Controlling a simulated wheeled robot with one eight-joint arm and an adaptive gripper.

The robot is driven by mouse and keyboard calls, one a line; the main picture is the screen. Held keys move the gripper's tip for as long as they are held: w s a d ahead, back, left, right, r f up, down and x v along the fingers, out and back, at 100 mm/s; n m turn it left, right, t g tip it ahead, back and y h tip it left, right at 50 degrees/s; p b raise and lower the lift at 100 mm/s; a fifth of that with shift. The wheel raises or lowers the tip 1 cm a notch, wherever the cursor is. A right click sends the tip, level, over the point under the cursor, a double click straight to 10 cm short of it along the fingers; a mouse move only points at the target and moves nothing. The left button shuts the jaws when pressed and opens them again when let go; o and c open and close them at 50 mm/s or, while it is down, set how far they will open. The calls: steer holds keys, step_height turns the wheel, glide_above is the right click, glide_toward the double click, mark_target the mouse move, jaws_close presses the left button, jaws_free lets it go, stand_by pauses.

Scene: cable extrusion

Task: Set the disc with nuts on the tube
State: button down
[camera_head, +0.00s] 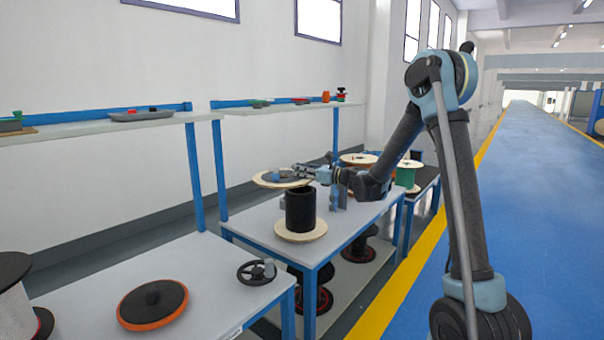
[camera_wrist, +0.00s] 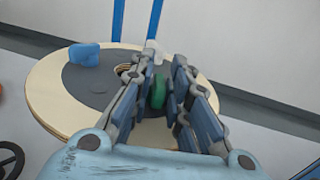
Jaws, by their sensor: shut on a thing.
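The disc (camera_head: 268,180) is a pale wooden ring with a grey middle. In the wrist view the disc (camera_wrist: 48,88) shows a central hole and a blue nut (camera_wrist: 84,55) on its grey part. My gripper (camera_head: 296,173) is at the disc's right side. In the wrist view my gripper (camera_wrist: 160,80) is closed around a green nut (camera_wrist: 158,92) on the disc. The black tube (camera_head: 300,212) stands upright on a wooden base disc (camera_head: 301,234) on the table. The held disc appears level, just above and left of the tube's top; the exact gap is unclear.
The grey table (camera_head: 255,219) has free surface around the tube. Wooden and green spools (camera_head: 405,174) stand behind my arm. A nearer table (camera_head: 90,305) holds an orange-rimmed disc (camera_head: 153,304) and a black handwheel (camera_head: 256,272). Wall shelves (camera_head: 95,128) hold small parts.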

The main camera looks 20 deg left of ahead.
steer(key=shift+s+f, duration=0.1)
steer(key=shift+f, duration=2.75)
steer(key=w+d, duration=0.5)
steer(key=w, duration=0.2)
steer(key=shift+w+d, duration=0.15)
steer(key=shift+w, duration=0.1)
stand_by(1.8)
steer(key=shift+w, duration=0.55)
stand_by(0.7)
steer(key=shift+f, duration=0.4)
stand_by(0.3)
